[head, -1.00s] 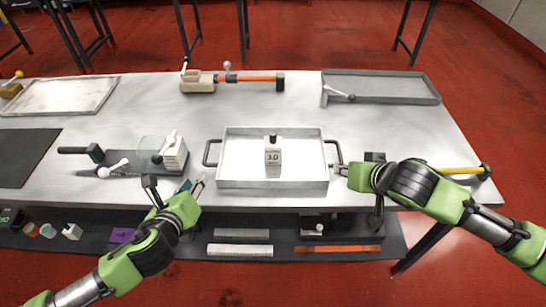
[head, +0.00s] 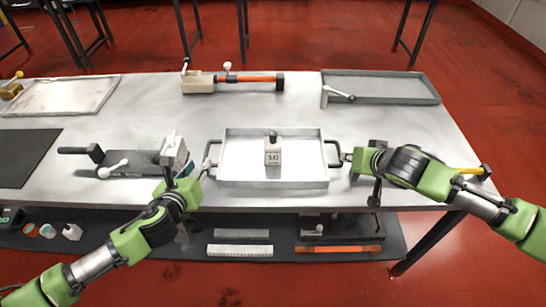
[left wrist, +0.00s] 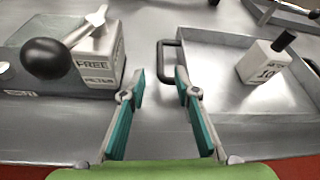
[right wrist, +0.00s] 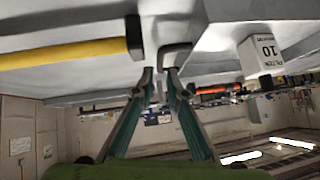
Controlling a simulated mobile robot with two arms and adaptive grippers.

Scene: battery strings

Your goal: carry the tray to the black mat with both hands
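The grey metal tray (head: 235,181) sits flat on the table, holding a small block labelled 10 (head: 273,157). It has a dark handle at each side. My left gripper (head: 206,164) is by the left handle; in the left wrist view its fingers (left wrist: 158,92) are spread, with the left handle (left wrist: 162,62) just beyond the tips, nearer the right finger. My right gripper (head: 347,157) is at the right handle (head: 335,153); in the right wrist view its fingertips (right wrist: 160,76) are close together on the handle (right wrist: 176,52). The black mat (head: 25,158) lies at the table's left.
A fixture with a black knob and a FREE-marked block (left wrist: 97,60) stands close left of my left gripper. A yellow-handled tool (head: 465,171) lies near my right arm. An orange-barred clamp (head: 250,79) and another grey tray (head: 385,74) are at the back.

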